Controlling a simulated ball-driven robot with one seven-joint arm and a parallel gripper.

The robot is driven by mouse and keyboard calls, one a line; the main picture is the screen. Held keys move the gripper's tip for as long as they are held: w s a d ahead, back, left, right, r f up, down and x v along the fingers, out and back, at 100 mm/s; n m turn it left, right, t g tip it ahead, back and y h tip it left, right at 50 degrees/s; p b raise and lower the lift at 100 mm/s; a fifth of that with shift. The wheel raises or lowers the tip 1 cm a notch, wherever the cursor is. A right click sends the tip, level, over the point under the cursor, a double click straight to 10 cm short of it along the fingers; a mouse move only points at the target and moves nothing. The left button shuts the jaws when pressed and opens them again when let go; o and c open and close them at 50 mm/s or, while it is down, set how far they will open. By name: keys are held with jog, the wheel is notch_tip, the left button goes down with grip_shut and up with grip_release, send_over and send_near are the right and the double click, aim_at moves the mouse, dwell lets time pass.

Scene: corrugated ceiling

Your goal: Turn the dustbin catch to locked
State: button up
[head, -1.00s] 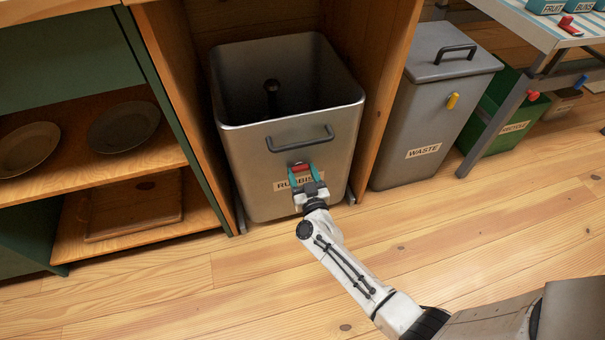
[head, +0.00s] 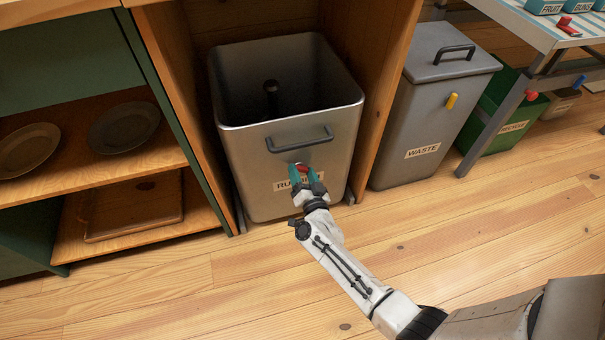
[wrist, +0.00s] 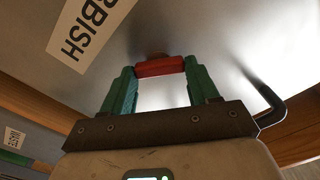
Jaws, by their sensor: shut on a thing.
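The open grey metal dustbin (head: 243,155) stands in a wooden bay in the head view, with a dark handle (head: 300,140) on its front and a label that is partly hidden, ending in "BBISH" in the wrist view. A small red catch (head: 303,168) sits on the front below the handle and now lies at a slant. My gripper (head: 304,173) has its teal fingers closed on the catch from both sides. The wrist view shows the red catch (wrist: 160,67) held between the two fingertips, close to the metal front.
A lidded grey WASTE bin (head: 415,120) with a yellow catch (head: 451,101) stands to the right, then a green recycling bin (head: 495,125). A shelf with plates (head: 124,127) is to the left. The wooden floor in front is clear.

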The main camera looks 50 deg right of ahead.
jog(key=m, duration=0.5)
jog(key=shift+f+m+b, duration=0.15)
jog(key=shift+m+b, duration=0.15)
jog(key=shift+b, duration=0.05)
jog(key=m+b, duration=0.1)
jog(key=m, duration=0.4)
jog(key=shift+s, duration=0.1)
jog(key=shift+m, duration=0.4)
jog(key=o, duration=1.1)
jog(key=shift+c, duration=0.2)
jog(key=p+v, duration=0.3)
jog(key=v, duration=0.7)
jog(key=shift+s+a, duration=0.2)
jog(key=shift+s, duration=0.1)
